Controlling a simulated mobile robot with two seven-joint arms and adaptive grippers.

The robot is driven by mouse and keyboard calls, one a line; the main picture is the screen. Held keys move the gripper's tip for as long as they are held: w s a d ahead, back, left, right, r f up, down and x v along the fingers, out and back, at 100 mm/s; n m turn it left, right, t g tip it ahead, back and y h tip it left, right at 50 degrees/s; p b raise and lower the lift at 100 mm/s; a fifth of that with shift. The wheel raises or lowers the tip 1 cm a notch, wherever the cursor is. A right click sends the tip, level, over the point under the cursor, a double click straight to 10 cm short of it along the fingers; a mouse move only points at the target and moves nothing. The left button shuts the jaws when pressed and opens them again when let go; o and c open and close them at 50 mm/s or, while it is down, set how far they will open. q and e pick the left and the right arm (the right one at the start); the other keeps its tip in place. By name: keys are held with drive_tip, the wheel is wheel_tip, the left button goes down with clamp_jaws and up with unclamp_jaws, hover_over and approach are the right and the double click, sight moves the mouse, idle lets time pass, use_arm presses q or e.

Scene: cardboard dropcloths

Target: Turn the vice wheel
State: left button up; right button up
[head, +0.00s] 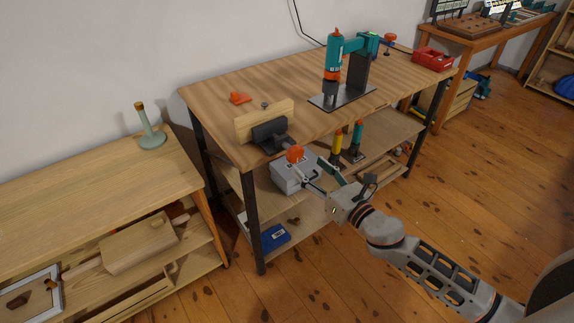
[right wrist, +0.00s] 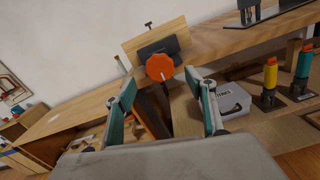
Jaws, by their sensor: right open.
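The vice (head: 270,134) is dark and mounted at the near left edge of the workbench, with a wooden board (head: 252,121) at its jaws. Its orange wheel (head: 295,154) faces outward on the front; in the right wrist view the wheel (right wrist: 160,67) is ahead, framed between my fingers. My right gripper (head: 322,180) is open and points at the wheel. In the right wrist view its fingers (right wrist: 165,105) are spread with nothing between the pads, and the wheel appears beyond the tips. Contact with the wheel cannot be made out. My left gripper is not in view.
A teal drill press (head: 334,56) stands on the workbench (head: 213,93). A grey case (head: 293,178), a yellow-handled tool (head: 337,142) and a blue box (head: 274,238) are on shelves below. A low wooden cabinet (head: 75,200) stands left. Floor at right is clear.

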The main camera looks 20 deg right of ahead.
sight(298, 155)
drive_tip(key=x, duration=0.8)
drive_tip(key=c, duration=1.1)
